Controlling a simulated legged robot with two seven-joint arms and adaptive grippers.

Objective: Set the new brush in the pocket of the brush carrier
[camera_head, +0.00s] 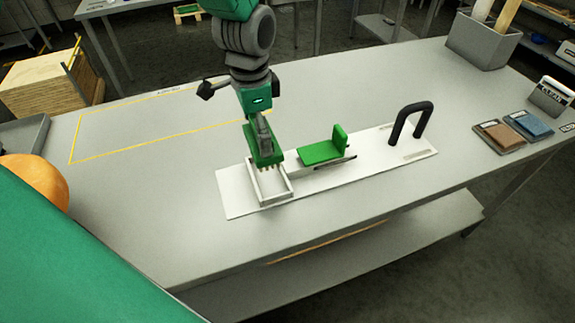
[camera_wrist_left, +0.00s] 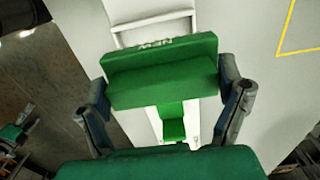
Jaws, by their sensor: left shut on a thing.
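The new brush (camera_head: 264,158) is a green block with pale bristles pointing down. My left gripper (camera_head: 262,135) is shut on it. In the left wrist view the brush (camera_wrist_left: 160,72) has "NEW" lettering on its edge and sits between the two dark fingers. The brush carrier (camera_head: 235,197) is a long white plate with a white open-frame pocket (camera_head: 273,199) at its left end. The brush appears over the pocket's far end; I cannot tell whether the bristles touch it. The pocket rim also shows in the left wrist view (camera_wrist_left: 152,20). My right gripper is not in view.
A green L-shaped block (camera_head: 322,152) and a black arched handle (camera_head: 410,122) are on the carrier right of the pocket. The yellow-outlined area (camera_head: 150,130) is clear.

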